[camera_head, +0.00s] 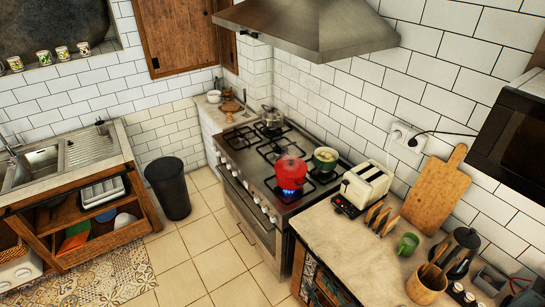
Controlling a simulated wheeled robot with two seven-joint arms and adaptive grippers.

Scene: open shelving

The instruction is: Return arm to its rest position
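My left gripper and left arm are not in view.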

